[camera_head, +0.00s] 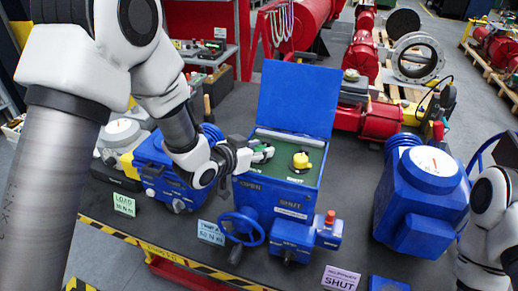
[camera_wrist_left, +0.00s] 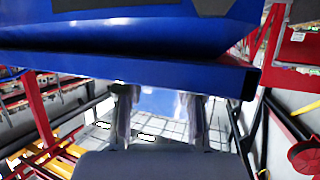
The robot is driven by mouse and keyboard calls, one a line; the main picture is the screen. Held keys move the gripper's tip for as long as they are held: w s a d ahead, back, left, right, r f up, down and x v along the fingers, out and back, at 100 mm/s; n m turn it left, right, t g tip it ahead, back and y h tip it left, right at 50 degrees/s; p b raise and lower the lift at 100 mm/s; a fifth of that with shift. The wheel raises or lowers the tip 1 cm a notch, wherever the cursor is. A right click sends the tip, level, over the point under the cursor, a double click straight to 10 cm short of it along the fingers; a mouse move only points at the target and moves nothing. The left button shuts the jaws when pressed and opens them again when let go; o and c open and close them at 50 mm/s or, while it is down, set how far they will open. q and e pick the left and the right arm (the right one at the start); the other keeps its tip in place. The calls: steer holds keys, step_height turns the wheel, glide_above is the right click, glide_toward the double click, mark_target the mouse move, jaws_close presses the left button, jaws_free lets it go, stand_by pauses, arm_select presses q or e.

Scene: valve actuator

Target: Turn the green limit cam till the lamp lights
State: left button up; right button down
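The green limit cam (camera_head: 263,153) sits in the left part of the open blue actuator box (camera_head: 252,199), partly hidden by my left gripper. My left gripper (camera_head: 252,156) reaches over the box's left wall, with its tips at the green cam; contact cannot be told. In the left wrist view its two fingers (camera_wrist_left: 159,112) stand apart, with no object seen between them. A yellow cam (camera_head: 301,161) sits to the right of the green one. A red-topped fitting (camera_head: 330,217) stands on the box's front; whether it is a lit lamp is unclear. My right gripper is out of view.
The blue lid (camera_head: 297,97) stands open behind the cams. A blue handwheel (camera_head: 241,228) juts from the front. A blue unit with a round dial (camera_head: 434,162) stands right, another blue unit (camera_head: 160,172) left. Label cards (camera_head: 341,279) lie along the dark bench's front.

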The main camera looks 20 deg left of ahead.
arm_select(q)
steer(key=shift+m+h, duration=0.3)
steer(key=shift+h, duration=0.1)
steer(key=shift+w+r+m+g+h+p, duration=0.1)
steer(key=shift+w+m+g+h+p, duration=0.05)
steer(key=shift+m+g+h+p, duration=0.9)
steer(key=m+g+h+p, duration=0.2)
steer(key=m+h+p, duration=0.1)
steer(key=m+p, duration=0.1)
steer(key=shift+g, duration=0.35)
steer(key=m+g+h+p, duration=0.1)
steer(key=m+g+p, duration=0.1)
steer(key=shift+m+g+h, duration=0.35)
steer(key=shift+g, duration=0.05)
steer(key=shift+w+f+m+g, duration=0.1)
steer(key=shift+f+m+g, duration=0.2)
steer(key=shift+m+g, duration=0.55)
steer(key=shift+f+m+g+h, duration=0.1)
steer(key=shift+m+g+h, duration=0.3)
steer(key=shift+m+g, duration=1.15)
steer(key=shift+g, duration=0.3)
